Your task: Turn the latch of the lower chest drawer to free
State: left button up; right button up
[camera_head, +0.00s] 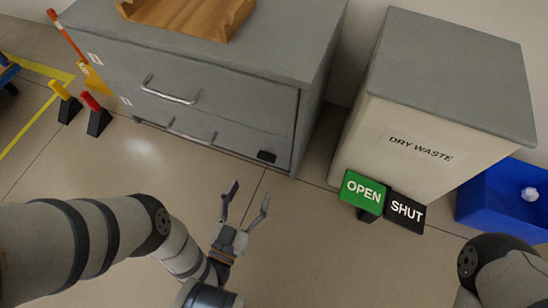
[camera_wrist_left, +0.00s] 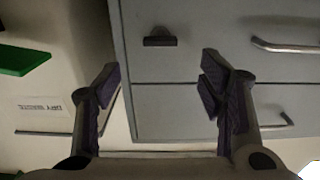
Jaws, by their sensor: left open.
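The grey chest (camera_head: 310,112) has two drawers with bar handles. The lower drawer (camera_head: 228,138) carries a small black latch (camera_head: 266,156) near its right end. In the left wrist view, which is upside down, the latch (camera_wrist_left: 160,41) is a short dark bar lying level, with the lower drawer's handle (camera_wrist_left: 285,47) off to the right. My left gripper (camera_head: 245,207) is open and empty in front of the chest, below the latch in the head view and apart from it. Its fingers (camera_wrist_left: 168,95) spread wide in the wrist view. My right gripper is out of frame.
A dry waste bin (camera_head: 375,140) stands right of the chest, with green OPEN (camera_head: 362,191) and black SHUT (camera_head: 405,212) signs at its front. A blue crate (camera_head: 485,200) is farther right. Yellow and red-topped wedges (camera_head: 97,118) stand left. Floor before the drawers is clear.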

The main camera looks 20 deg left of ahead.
aim_at(265, 160)
pick_arm(q)
jog(key=w+b, duration=0.2)
jog(key=w, duration=0.8)
jog(key=shift+w+d, duration=0.15)
jog(key=shift+w, duration=0.05)
jog(key=c, duration=1.2)
